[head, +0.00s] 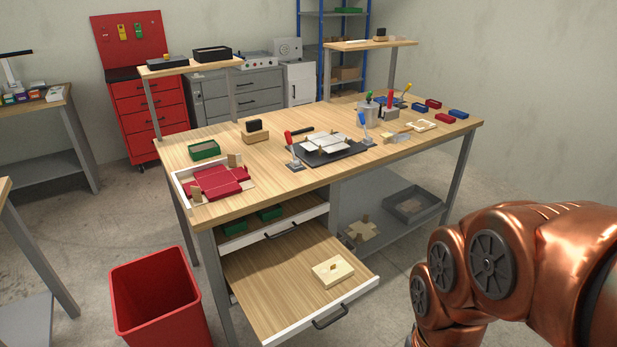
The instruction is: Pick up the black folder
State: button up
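A small dark, elongated tool (302,130) lies on the wooden workbench (250,184) just behind a flat black plate (350,153). The tool is thin and small in the head view, and I cannot tell for sure that it is the black folder. The black plate carries white folded pieces (325,142), with a red-handled clamp (291,150) at its left and a blue-handled clamp (365,130) at its right. My copper arm fills the lower right, well apart from the bench top. My gripper is outside the view.
An open drawer (280,290) with a pale wooden block (333,271) juts out from the bench front. A red bin (155,305) stands at its left. A tray with red cardboard (217,182) sits at the bench's left end. Several small blue and red boxes lie at the right end.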

aim_at(310, 129)
jog(key=k, duration=0.5)
jog(key=z, duration=0.55)
jog(key=i, duration=1.7)
jog(key=u, duration=0.7)
jog(key=i, duration=0.35)
jog(key=u, duration=0.3)
